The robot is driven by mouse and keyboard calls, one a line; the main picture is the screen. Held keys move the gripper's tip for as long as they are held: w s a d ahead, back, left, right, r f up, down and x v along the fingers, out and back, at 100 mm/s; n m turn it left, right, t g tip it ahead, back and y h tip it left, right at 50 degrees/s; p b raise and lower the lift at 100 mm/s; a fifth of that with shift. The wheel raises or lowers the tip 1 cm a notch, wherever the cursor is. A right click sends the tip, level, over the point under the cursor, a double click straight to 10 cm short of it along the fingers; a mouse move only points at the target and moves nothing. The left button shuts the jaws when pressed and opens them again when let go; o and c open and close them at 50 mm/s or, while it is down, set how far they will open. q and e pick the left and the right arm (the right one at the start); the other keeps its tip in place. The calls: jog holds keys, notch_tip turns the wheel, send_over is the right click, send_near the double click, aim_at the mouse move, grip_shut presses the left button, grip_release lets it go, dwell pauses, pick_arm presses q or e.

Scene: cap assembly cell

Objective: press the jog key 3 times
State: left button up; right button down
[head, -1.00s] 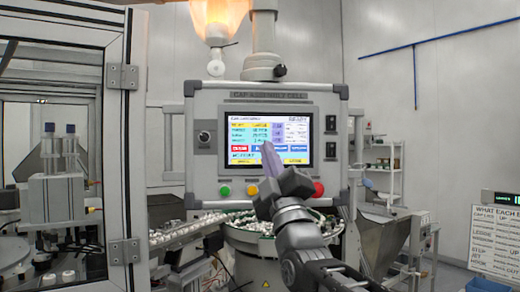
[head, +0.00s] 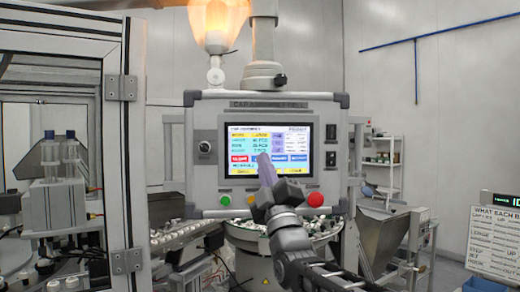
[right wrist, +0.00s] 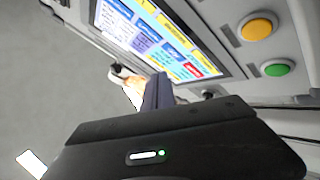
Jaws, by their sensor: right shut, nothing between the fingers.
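The jog key is not legible by its label. The touchscreen (head: 300,135) on the grey control panel shows a row of keys: a red key (head: 240,158) at left and blue keys (head: 298,158) to its right. My right gripper (head: 264,158) is shut and empty, its narrow tip in front of the key row just right of the red key, covering part of a blue key. Whether it touches the glass I cannot tell. My left gripper is not in view.
Below the screen sit a green button (head: 225,200), a red button (head: 315,199) and a yellow button (right wrist: 257,28), which shows in the right wrist view. A black knob (head: 205,147) is left of the screen. A glazed machine frame (head: 122,150) stands at left.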

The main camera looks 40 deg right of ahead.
jog(key=shift+w+d, duration=0.25)
jog(key=shift+w, duration=0.2)
jog(key=shift+w+d, duration=0.2)
jog(key=shift+w, duration=0.25)
dwell(0.8)
jog(key=shift+w+f, duration=0.1)
dwell(0.5)
jog(key=shift+w+d, duration=0.2)
jog(key=shift+w, duration=0.1)
jog(key=shift+w+d, duration=0.1)
jog(key=shift+w, duration=0.15)
dwell(0.6)
jog(key=shift+s+a+b, duration=0.3)
jog(key=shift+s+b, duration=0.35)
jog(key=shift+b, duration=0.45)
